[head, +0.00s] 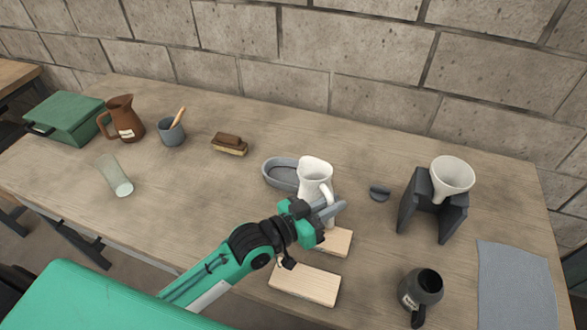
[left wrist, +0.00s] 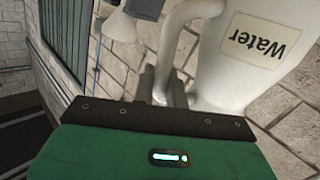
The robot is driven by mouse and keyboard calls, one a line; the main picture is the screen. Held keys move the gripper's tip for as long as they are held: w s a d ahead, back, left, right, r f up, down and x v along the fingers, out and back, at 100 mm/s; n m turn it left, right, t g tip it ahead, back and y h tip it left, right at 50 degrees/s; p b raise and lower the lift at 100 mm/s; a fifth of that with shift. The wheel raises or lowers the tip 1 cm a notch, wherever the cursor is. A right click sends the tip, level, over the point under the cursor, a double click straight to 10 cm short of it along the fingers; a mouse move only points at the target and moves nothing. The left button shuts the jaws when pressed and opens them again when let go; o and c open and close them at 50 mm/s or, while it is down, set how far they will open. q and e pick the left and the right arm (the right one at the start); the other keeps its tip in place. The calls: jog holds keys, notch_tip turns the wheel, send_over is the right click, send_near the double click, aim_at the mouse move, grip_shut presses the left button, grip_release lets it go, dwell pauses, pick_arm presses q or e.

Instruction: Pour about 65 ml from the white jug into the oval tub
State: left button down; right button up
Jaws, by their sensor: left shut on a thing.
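The white jug (head: 315,177) is in front of the oval tub in the head view, looking upright or nearly so. My left gripper (head: 325,208) is shut on its handle. In the left wrist view the jug (left wrist: 222,70) fills the upper right, with a "Water" label (left wrist: 262,40) on its side. The left gripper's fingers (left wrist: 165,90) close around the handle there. The grey oval tub (head: 271,174) stands on the table just behind and left of the jug, partly hidden by it. What is inside the jug and the tub cannot be made out. My right gripper is not in view.
Wooden boards (head: 305,284) lie in front of the jug. A funnel (head: 452,175) sits in a dark stand (head: 417,203) to the right, near a dark jug (head: 420,291).

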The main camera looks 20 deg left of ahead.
aim_at(317, 167)
pick_arm(q)
jog(key=shift+w+a+r+n+p, duration=0.4)
jog(key=shift+w+r+n, duration=0.2)
jog(key=shift+r, duration=0.15)
jog(key=shift+w+a+r+n+g+p, duration=0.35)
jog(key=shift+w+a+r+n, duration=0.25)
jog(key=shift+w+n, duration=0.15)
jog(key=shift+w+a+r+n, duration=0.3)
jog(key=shift+w+a+n, duration=0.4)
jog(key=shift+w+n, duration=0.25)
jog(key=shift+w+a+r+n+g+p, duration=0.1)
jog(key=shift+w+a+n+g+p, duration=0.2)
jog(key=shift+n, duration=0.2)
jog(key=shift+w+a+n, duration=0.3)
jog(key=shift+w+n, duration=0.1)
jog(key=shift+n, duration=0.2)
jog(key=shift+g, duration=0.25)
jog(key=shift+w+a+n+p, duration=0.2)
jog(key=shift+w+n+p, duration=0.1)
jog(key=shift+n, duration=0.1)
jog(key=shift+w+a+f+n+b, duration=0.3)
jog(key=shift+w+a+f+n, duration=0.25)
jog(key=shift+f+n, duration=0.2)
jog(key=shift+w, duration=0.15)
